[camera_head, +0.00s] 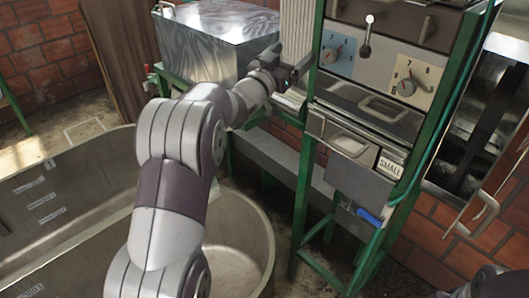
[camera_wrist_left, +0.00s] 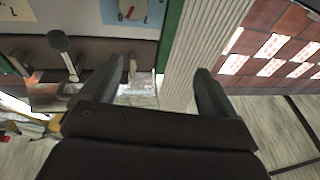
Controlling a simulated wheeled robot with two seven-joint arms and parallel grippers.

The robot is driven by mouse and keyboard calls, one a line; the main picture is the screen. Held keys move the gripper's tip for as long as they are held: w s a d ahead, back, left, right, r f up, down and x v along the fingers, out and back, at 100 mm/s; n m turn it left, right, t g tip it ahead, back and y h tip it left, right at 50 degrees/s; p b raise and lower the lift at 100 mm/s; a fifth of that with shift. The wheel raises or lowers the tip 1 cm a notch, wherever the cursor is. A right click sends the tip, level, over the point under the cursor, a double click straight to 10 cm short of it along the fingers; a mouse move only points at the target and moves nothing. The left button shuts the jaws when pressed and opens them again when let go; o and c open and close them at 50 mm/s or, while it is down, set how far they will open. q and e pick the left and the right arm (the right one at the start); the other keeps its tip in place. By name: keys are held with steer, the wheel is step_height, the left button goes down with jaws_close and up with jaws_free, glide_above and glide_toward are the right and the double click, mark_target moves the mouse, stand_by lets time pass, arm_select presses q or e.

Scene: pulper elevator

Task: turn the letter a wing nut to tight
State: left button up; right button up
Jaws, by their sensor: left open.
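Two small pale upright pieces that look like wing nuts flank a knobbed lever (camera_head: 368,35) on a dark panel: a left piece (camera_head: 338,8) and a right piece (camera_head: 428,28). I cannot read a letter A on either. In the left wrist view a pale piece (camera_wrist_left: 132,68) shows beside the left finger, and the lever (camera_wrist_left: 62,45) is further left. My left gripper (camera_head: 290,62) is open, left of the green frame and below the dark panel. Its two fingers (camera_wrist_left: 158,72) stand apart in the wrist view with nothing held between them. My right gripper is not seen.
A green frame (camera_head: 308,150) carries a blue dial panel (camera_head: 334,50), a yellow dial panel (camera_head: 412,85) and a plate reading SMALL (camera_head: 390,168). A metal box (camera_head: 215,40) stands behind my left arm. Large round-edged tanks (camera_head: 60,165) lie at lower left.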

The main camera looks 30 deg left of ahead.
arm_select(q)
steer(key=s+a+f+n+g+y+b, duration=0.1)
steer(key=s+f+g+y, duration=0.2)
steer(key=f, duration=0.8)
steer(key=s+a+f+n+g+y+b, duration=0.1)
steer(key=s+f+g, duration=0.4)
steer(key=f, duration=0.6)
steer(key=shift+s+a+f+n+g+y+b, duration=0.35)
steer(key=shift+n+g+y+b, duration=0.2)
steer(key=shift+n+g+y, duration=0.25)
steer(key=s+d+f+g, duration=0.3)
steer(key=s+d, duration=0.1)
steer(key=s, duration=0.4)
steer(key=s+d+f+m+g+h+b, duration=0.1)
steer(key=s+d+f+g, duration=0.2)
steer(key=s, duration=0.5)
steer(key=s+d+f+g, duration=0.3)
steer(key=s+d+f, duration=0.1)
steer(key=s, duration=0.5)
steer(key=shift+d+f+m+h+b, duration=0.3)
steer(key=shift+d+f+b, duration=0.1)
steer(key=shift+d, duration=0.15)
